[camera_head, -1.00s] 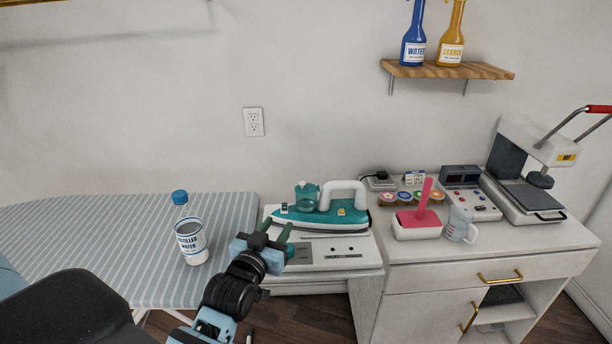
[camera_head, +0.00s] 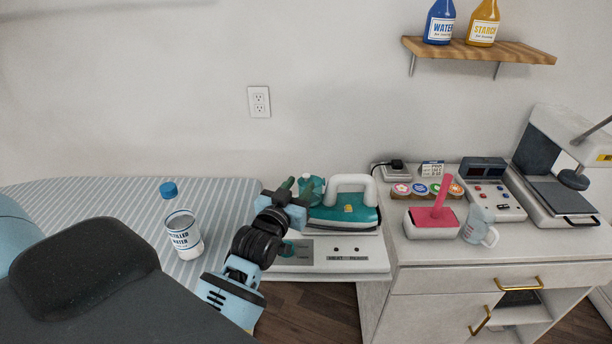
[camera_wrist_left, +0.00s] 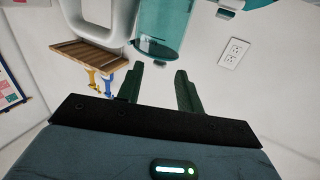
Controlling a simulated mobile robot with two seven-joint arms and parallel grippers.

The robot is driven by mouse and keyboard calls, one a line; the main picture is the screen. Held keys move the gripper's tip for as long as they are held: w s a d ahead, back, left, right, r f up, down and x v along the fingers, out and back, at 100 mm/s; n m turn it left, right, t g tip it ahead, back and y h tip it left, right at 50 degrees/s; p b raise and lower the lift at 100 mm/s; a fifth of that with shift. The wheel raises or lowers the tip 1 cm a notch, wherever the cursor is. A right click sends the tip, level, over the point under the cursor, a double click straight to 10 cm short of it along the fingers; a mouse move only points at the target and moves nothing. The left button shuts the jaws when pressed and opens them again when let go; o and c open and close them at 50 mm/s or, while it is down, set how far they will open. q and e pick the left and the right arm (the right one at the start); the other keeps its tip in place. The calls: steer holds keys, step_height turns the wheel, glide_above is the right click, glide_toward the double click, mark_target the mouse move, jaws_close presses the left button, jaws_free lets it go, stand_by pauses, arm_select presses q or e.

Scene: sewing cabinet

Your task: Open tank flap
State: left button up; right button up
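The teal iron (camera_head: 345,212) with a white handle sits on a white base unit (camera_head: 362,262). Its teal translucent tank (camera_head: 312,187) is at the left end, partly hidden behind my left gripper. My left gripper (camera_head: 288,186) is in front of the tank in the head view. In the left wrist view the gripper (camera_wrist_left: 159,80) has its two dark fingers apart with nothing between them, and the tank (camera_wrist_left: 163,30) is just beyond the fingertips. The white handle (camera_wrist_left: 88,22) is beside it. I cannot make out the flap's state. My right gripper is not in view.
A distilled water bottle (camera_head: 184,236) stands on the striped ironing board (camera_head: 228,215) to the left. On the cabinet (camera_head: 440,280) are a pink-handled tool in a tray (camera_head: 430,230), a clear cup (camera_head: 477,226) and a heat press (camera_head: 550,195). A wall outlet (camera_head: 259,102) is behind.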

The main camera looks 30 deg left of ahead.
mark_target(305, 178)
arm_select(q)
steer(key=shift+w+a, duration=0.2)
steer(key=shift+w, duration=1.1)
steer(key=shift+w+a, duration=0.2)
steer(key=shift+w, duration=1.05)
jaws_close()
